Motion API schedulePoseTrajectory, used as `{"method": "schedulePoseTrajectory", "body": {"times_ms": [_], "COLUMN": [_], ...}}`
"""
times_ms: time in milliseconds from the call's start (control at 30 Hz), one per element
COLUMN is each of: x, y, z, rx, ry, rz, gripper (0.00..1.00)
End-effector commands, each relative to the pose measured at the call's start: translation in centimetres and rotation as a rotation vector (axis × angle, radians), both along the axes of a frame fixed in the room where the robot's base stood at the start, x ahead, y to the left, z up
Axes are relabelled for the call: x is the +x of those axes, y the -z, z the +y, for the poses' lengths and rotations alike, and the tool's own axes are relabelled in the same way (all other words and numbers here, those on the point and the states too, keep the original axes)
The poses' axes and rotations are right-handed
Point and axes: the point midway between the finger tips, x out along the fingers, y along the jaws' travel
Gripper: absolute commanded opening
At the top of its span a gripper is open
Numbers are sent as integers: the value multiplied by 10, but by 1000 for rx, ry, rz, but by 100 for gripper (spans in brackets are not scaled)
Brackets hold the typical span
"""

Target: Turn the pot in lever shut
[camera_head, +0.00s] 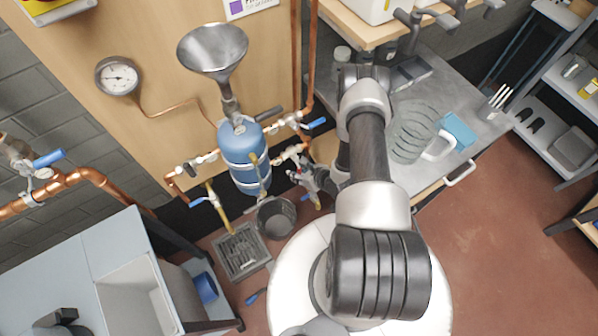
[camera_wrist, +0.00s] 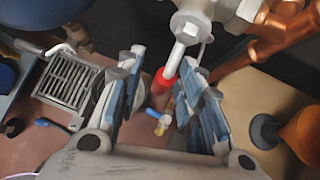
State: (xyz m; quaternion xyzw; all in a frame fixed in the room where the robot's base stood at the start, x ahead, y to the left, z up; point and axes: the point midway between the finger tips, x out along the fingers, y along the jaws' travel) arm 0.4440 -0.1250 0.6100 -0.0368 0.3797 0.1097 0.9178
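My gripper (camera_wrist: 158,92) is open in the wrist view, with one finger on each side of a valve lever (camera_wrist: 174,62). The lever is a pale bar with a red sleeve at its end, coming from a metal valve body (camera_wrist: 190,24) at the top. The red end lies between the fingers, close to the right one; I cannot tell whether they touch. In the head view my gripper (camera_head: 303,172) is just right of the blue pot (camera_head: 243,155), by its side pipework. The gripped-side lever is hidden there by the gripper. No label shows which lever is the pot in lever.
Copper pipes (camera_wrist: 275,42) run close to the right finger. A blue-handled lever (camera_head: 316,123) and another (camera_head: 198,201) sit around the pot. A funnel (camera_head: 212,52) tops it. A bucket (camera_head: 275,217) and floor drain (camera_head: 242,252) lie below. A workbench (camera_head: 440,95) stands right.

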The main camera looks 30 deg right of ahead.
Motion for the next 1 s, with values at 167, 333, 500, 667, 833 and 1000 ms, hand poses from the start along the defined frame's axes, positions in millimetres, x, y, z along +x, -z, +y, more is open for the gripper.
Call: {"method": "schedulePoseTrajectory", "body": {"times_ms": [167,333,500,667,833,1000], "x": [-3,-21,-47,-67,-80,-83], "y": [-4,-22,-49,-70,-82,-85], "z": [-2,-7,-14,-18,-21,-21], "rx": [-1,0,0,0,1,0], "ry": [2,6,7,4,2,0], "rz": [0,1,-1,-1,0,0], "gripper": [34,34,34,34,34,34]}}
